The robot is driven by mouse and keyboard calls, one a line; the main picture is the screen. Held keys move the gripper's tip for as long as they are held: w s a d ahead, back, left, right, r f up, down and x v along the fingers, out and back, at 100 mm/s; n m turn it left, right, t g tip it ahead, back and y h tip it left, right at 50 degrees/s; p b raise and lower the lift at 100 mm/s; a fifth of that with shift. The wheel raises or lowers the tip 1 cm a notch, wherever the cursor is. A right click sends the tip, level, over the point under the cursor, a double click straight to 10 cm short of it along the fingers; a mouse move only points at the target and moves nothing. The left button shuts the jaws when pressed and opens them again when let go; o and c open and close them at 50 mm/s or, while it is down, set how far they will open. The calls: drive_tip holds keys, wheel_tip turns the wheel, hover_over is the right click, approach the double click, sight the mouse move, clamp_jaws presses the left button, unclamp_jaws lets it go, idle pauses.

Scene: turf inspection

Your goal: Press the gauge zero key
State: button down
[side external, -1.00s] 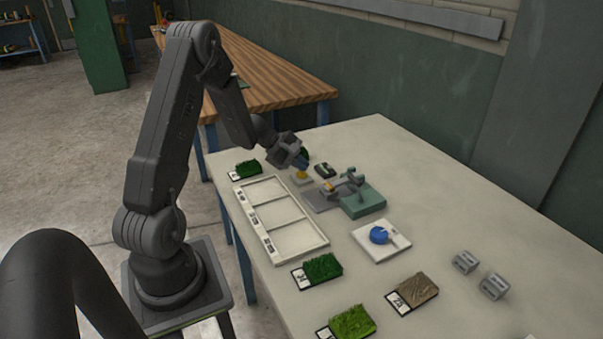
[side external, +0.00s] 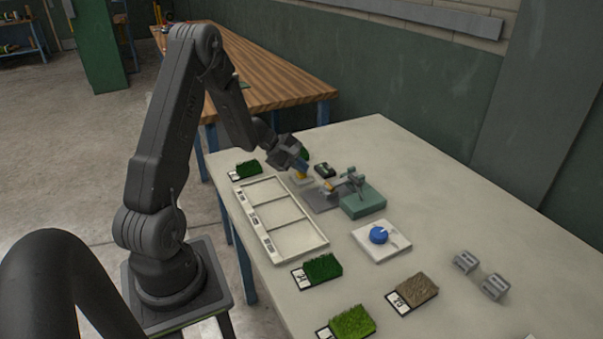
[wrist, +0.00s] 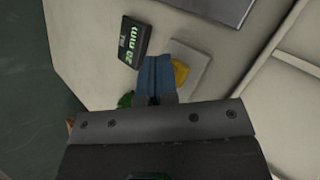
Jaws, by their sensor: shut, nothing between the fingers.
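The yellow key (side external: 302,175) sits on a small pale plate (side external: 299,183) beside the gauge. In the wrist view the key (wrist: 181,73) shows just right of my blue fingertips, partly hidden by them, on its pale grey plate (wrist: 193,62). My gripper (side external: 303,165) is shut and empty, pointing down right at the key. I cannot tell whether the fingertips touch it. The black gauge display (wrist: 132,42), with green characters, lies left of the fingers in the wrist view. The green gauge stand (side external: 362,201) stands to the right in the side view.
A white three-bay frame (side external: 292,256) lies in front of the gauge. A blue knob (side external: 378,235) on a white plate, turf samples (side external: 322,267) and two grey blocks (side external: 495,286) are farther right. A green turf sample (side external: 248,168) lies left.

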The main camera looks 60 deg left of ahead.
sight(301, 174)
drive_tip(key=shift+f, duration=0.2)
drive_tip(key=shift+r, duration=0.15)
idle(0.3)
drive_tip(key=shift+r, duration=0.85)
drive_tip(key=shift+r, duration=2.5)
